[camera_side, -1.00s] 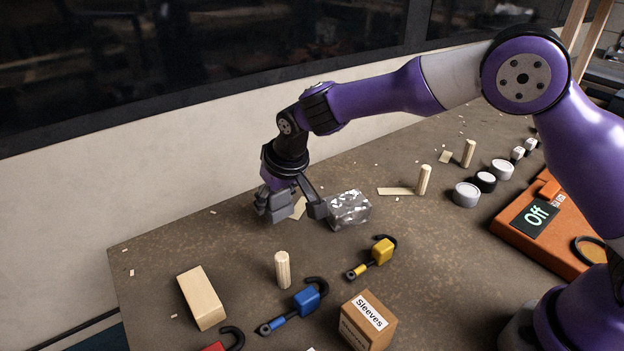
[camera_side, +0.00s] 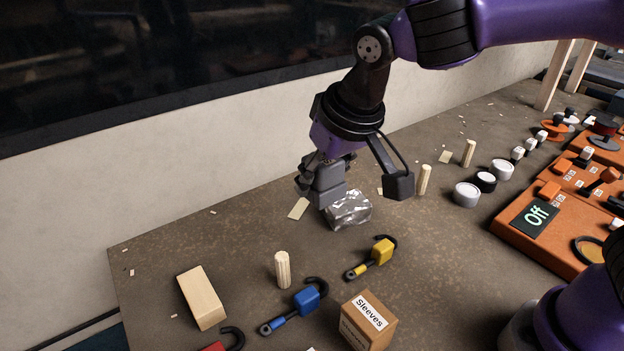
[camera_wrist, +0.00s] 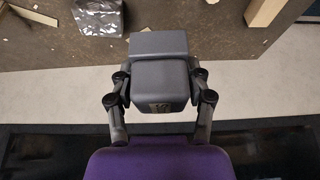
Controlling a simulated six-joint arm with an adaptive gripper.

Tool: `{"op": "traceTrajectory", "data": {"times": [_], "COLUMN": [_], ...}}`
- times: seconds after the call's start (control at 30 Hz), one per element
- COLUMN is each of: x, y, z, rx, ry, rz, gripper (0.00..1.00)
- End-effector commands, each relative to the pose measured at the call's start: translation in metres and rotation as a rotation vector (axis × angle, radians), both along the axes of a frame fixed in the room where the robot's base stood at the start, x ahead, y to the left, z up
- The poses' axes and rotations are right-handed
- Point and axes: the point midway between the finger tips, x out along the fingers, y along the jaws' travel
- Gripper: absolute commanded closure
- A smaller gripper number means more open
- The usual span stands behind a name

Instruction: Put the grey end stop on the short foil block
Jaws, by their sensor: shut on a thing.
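My gripper (camera_side: 322,178) is shut on the grey end stop (camera_side: 327,188), a stepped grey block. In the wrist view the end stop (camera_wrist: 158,45) sits between the two fingers of my gripper (camera_wrist: 160,80). The foil block (camera_side: 350,211), a low crinkled silver block, lies on the table. In the side view the end stop overlaps the block's upper left edge; I cannot tell whether they touch. In the wrist view the foil block (camera_wrist: 97,14) is at the top left, apart from the end stop. It is cut off by the picture edge.
A pale wooden block (camera_side: 201,297), a wooden peg (camera_side: 283,270), blue (camera_side: 306,299) and yellow (camera_side: 382,251) hooked tools, and a Sleeves box (camera_side: 368,322) stand in front. An orange device (camera_side: 545,235) showing "Off" is at right. A wall runs behind the table.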

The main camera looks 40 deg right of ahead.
Motion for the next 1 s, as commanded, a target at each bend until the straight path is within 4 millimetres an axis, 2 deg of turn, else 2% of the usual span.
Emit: {"op": "traceTrajectory", "data": {"times": [0.07,0.17,0.4,0.53,0.77,1.0], "x": [-0.004,0.0,0.034,0.05,0.06,0.06], "y": [-0.012,-0.026,-0.075,-0.096,-0.109,-0.109], "z": [0.002,-0.004,-0.041,-0.057,-0.071,-0.105], "rx": [0.001,-0.001,0.0,0.001,0.0,0.001], "ry": [-0.002,0.0,0.004,0.002,0.001,0.001], "rz": [-0.008,-0.015,-0.017,-0.015,-0.009,-0.007], "gripper": [0.85,0.85,0.85,0.85,0.85,0.85]}}
